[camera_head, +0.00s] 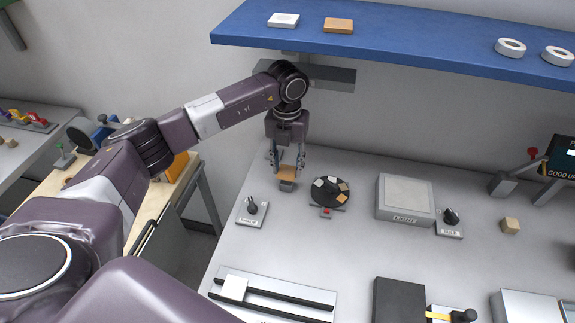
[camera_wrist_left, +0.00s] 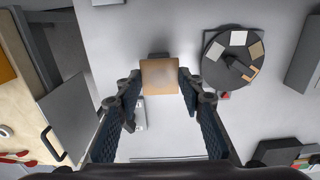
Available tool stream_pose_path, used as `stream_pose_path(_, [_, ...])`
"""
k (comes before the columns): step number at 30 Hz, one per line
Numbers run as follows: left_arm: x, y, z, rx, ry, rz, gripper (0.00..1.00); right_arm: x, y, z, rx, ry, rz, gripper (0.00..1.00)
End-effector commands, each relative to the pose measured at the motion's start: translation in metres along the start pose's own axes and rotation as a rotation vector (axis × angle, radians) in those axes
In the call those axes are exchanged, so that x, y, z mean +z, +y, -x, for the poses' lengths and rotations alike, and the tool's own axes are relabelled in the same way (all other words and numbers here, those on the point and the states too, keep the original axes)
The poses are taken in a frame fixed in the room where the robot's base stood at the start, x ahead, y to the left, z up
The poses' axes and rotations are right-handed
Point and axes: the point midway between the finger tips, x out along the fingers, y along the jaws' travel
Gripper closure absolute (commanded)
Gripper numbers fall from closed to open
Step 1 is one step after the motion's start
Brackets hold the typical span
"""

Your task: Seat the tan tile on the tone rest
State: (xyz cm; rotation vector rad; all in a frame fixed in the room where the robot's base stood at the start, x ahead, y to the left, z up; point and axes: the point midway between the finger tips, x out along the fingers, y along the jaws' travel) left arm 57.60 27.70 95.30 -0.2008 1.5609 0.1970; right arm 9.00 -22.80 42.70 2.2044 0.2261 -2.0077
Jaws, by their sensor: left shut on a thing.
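My left gripper (camera_head: 287,165) points down over the back left of the grey bench. It is shut on the tan tile (camera_head: 287,173), gripping it by two opposite edges. In the left wrist view, the fingers (camera_wrist_left: 160,88) flank the flat square tile (camera_wrist_left: 160,77). A small dark grey block (camera_head: 286,186) is directly below the tile and may be the tone rest. In the wrist view, only its dark edge (camera_wrist_left: 158,55) shows past the tile. I cannot tell whether tile and block touch. My right gripper is out of view.
A round black dial with coloured patches (camera_head: 330,192) stands close right of the gripper. A knob unit (camera_head: 251,210) is at front left. A light box (camera_head: 405,198) is further right. The blue shelf (camera_head: 430,38) overhangs the back, carrying an orange-tan tile (camera_head: 338,26).

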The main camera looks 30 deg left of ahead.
Motion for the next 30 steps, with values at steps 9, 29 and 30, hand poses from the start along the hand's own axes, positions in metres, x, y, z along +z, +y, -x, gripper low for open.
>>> stream_pose_path(9, [0.0, 0.002, -0.016, 0.001, 0.001, 0.001, 0.88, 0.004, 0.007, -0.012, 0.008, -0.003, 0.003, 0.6])
stream_pose_path(29, [0.001, 0.004, -0.025, 0.0, 0.0, 0.0, 0.88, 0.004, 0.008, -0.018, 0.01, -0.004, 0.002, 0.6])
stream_pose_path(30, [0.001, 0.004, -0.026, 0.0, 0.0, 0.0, 0.88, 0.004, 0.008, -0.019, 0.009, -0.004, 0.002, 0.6])
